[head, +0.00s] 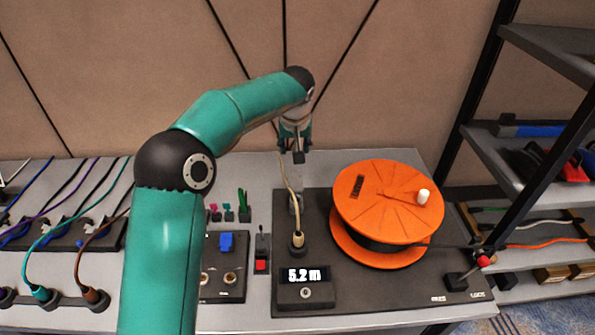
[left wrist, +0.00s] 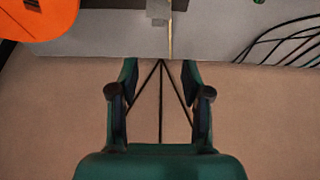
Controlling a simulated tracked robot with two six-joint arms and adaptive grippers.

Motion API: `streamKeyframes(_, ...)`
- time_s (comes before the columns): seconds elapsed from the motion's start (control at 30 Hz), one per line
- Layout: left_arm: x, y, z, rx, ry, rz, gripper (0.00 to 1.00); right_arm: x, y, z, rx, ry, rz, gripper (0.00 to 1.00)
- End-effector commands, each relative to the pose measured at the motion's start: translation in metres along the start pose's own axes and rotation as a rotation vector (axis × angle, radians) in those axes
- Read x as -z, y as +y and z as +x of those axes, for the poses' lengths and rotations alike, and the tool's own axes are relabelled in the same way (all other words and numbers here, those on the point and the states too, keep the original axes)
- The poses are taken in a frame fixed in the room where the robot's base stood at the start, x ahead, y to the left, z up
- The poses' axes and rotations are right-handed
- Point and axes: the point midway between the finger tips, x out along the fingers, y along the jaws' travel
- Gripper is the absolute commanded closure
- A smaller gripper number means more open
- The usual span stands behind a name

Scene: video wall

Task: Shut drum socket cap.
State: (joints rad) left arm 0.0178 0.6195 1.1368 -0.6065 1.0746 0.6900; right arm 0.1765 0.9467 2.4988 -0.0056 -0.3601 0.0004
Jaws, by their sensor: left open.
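The orange drum (head: 388,200) sits on a dark base plate right of centre in the head view. A small dark ribbed patch (head: 358,186) lies on its top disc; I cannot tell whether this is the socket cap or how it stands. A white knob (head: 423,196) rises from the disc. My left gripper (head: 297,148) hangs at the table's back edge, left of the drum and apart from it. In the left wrist view my left gripper (left wrist: 160,68) is open and empty, with the drum's edge (left wrist: 35,18) at the top left. My right gripper is out of view.
A beige cable (head: 289,180) rises from a plug beside the drum. A display box (head: 305,288) reading 5.2 m stands in front. A red-tipped lever (head: 482,262) is at the base plate's right. Sockets with coloured cables (head: 60,235) lie left; shelving (head: 520,165) stands right.

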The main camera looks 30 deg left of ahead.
Motion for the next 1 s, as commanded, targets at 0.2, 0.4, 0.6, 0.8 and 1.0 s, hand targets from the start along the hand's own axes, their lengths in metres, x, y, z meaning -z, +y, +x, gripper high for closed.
streamKeyframes(0.2, -0.001, 0.004, 0.044, 0.001, -0.005, 0.007, 0.52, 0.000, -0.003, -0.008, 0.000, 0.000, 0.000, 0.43)
streamKeyframes(0.4, -0.001, 0.005, 0.087, -0.001, -0.005, 0.008, 0.52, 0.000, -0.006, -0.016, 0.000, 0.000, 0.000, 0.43)
streamKeyframes(0.6, 0.000, 0.006, 0.124, -0.002, -0.003, 0.008, 0.52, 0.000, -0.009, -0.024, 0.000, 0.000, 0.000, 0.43)
streamKeyframes(0.8, 0.000, 0.007, 0.144, -0.003, -0.001, 0.009, 0.52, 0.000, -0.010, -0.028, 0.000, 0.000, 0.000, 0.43)
streamKeyframes(1.0, 0.000, 0.007, 0.149, -0.003, -0.001, 0.009, 0.52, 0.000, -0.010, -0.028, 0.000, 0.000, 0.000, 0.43)
